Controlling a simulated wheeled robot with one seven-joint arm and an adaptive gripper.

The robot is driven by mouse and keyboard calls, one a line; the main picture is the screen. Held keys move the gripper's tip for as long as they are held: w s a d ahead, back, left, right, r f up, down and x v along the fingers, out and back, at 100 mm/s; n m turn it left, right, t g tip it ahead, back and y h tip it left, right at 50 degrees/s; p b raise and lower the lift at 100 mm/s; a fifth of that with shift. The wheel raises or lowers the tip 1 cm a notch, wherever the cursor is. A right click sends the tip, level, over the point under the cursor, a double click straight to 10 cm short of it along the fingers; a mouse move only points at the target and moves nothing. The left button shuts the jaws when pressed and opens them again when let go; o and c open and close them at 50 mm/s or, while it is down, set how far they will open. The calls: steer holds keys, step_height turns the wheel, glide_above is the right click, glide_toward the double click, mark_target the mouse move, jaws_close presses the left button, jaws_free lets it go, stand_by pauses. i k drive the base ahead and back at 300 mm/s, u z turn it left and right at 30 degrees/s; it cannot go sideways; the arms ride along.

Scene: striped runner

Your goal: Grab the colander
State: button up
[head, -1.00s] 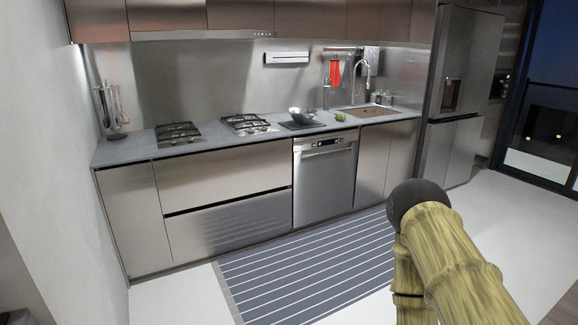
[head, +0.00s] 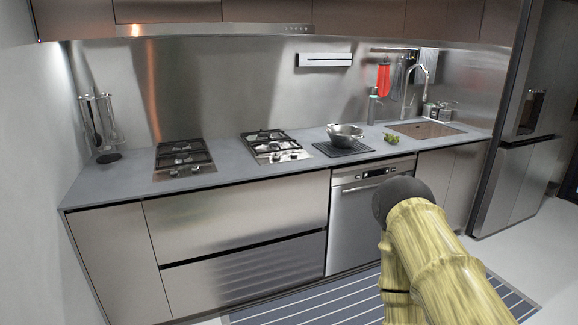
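A silver metal bowl-shaped vessel that looks like the colander (head: 345,136) stands on a dark mat (head: 342,150) on the grey counter, in the head view. It is between the right gas hob and the sink. Holes in its wall are too small to make out. My arm, with a bamboo-like surface and a dark rounded joint, shows at the lower right, in front of the dishwasher. My gripper is not in view. The arm is well short of the counter and apart from the colander.
Two gas hobs (head: 275,147) sit left of the colander. A small green item (head: 391,139) lies just right of it, before the sink (head: 427,130). The dishwasher (head: 357,215) stands below. A striped runner (head: 345,302) covers the floor in front. A fridge (head: 520,150) stands right.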

mark_target(344, 138)
steer(key=z, duration=0.05)
steer(key=i, duration=1.7)
steer(key=z, duration=0.25)
steer(key=i, duration=1.55)
steer(key=z, duration=0.15)
